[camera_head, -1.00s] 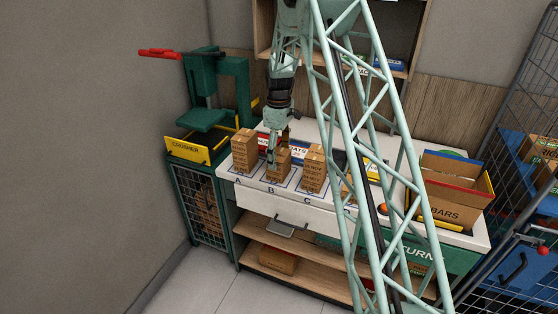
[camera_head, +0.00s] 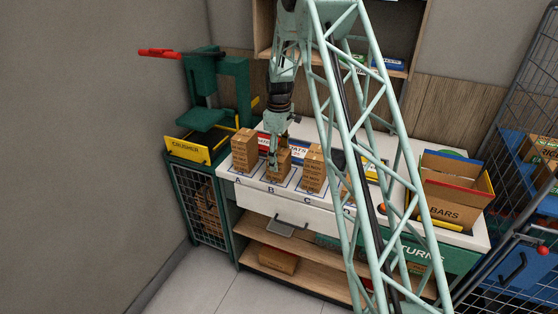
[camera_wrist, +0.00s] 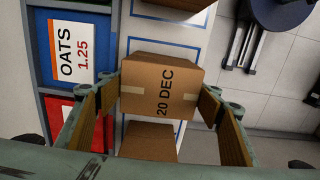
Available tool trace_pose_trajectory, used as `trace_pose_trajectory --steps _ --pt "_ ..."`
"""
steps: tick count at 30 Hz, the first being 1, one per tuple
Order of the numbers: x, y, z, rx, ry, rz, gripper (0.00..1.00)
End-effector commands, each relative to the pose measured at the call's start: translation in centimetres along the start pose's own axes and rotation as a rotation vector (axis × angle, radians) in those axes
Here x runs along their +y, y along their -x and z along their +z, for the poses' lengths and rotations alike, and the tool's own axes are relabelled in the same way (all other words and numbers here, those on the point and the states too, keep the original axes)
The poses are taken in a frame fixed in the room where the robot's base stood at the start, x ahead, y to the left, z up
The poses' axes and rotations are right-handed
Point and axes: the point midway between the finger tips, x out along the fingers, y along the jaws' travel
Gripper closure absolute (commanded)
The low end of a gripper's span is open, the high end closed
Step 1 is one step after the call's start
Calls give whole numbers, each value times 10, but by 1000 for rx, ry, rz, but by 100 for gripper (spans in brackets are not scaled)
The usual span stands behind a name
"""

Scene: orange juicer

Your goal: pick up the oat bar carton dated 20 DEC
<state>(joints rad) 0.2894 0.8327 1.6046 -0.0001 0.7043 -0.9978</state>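The oat bar carton dated 20 DEC (camera_wrist: 160,80) is a brown box with its printed top facing the wrist camera. In the head view this carton (camera_head: 282,167) stands at the spot marked B on the white counter. My gripper (camera_head: 272,164) is over it, pointing down. In the wrist view the fingers of my gripper (camera_wrist: 160,100) stand on both sides of the carton, spread, with a narrow gap showing at each side. The carton's lower sides are hidden.
Similar cartons stand close by at A (camera_head: 244,148) and to the right (camera_head: 313,168). A blue bin labelled OATS 1.25 (camera_wrist: 80,45) lies beside the row. A BARS box (camera_head: 452,212) stands at the counter's right; a green crusher (camera_head: 205,115) is left.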

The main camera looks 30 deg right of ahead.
Motion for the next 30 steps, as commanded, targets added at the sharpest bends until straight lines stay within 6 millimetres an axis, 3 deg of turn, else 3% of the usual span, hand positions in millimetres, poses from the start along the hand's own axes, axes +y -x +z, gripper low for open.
trace_pose_trajectory --steps 4,17,30 --pt "0 0 0 0 0 0 53" --pt "0 4 0 1 0 1 54" --pt "1 33 0 1 0 2 54"
